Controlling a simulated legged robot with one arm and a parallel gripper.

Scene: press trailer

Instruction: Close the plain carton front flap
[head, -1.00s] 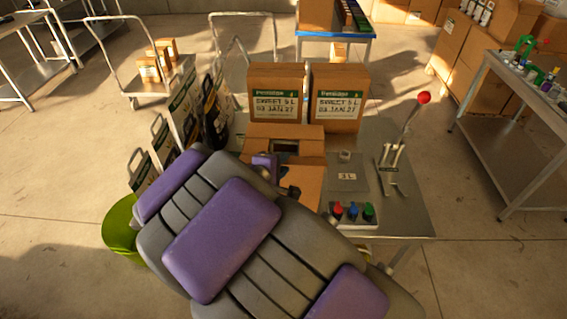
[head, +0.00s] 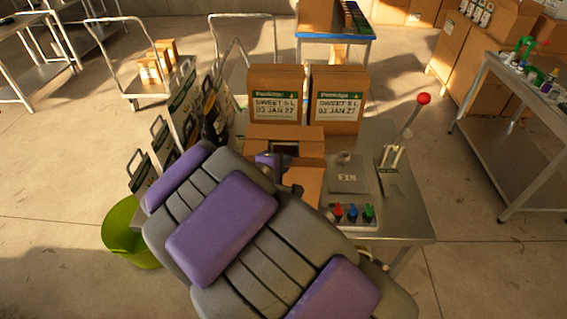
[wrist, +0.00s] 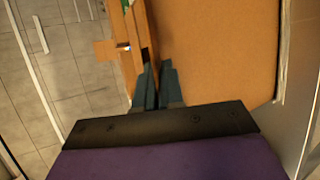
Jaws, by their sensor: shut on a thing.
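The plain carton (head: 262,131) stands on the metal table, in front of two labelled cartons. A dark opening shows in its top. A brown panel, likely its front flap (head: 308,180), shows on the near side, partly covered by my arm. In the wrist view, my gripper (wrist: 155,80) has its dark teal fingers close together at the edge of brown cardboard and is shut on it, apparently the flap. A large brown panel (wrist: 220,45) fills the right of that view. In the head view my fingertips are mostly hidden, so the exact grip is unclear.
Two cartons marked "Pemridge" (head: 276,82) stand behind. A plate device (head: 347,178), a red-knobbed lever (head: 423,98) and coloured buttons (head: 352,213) are to the right. Bags (head: 165,140) stand left, above a green bin (head: 122,228).

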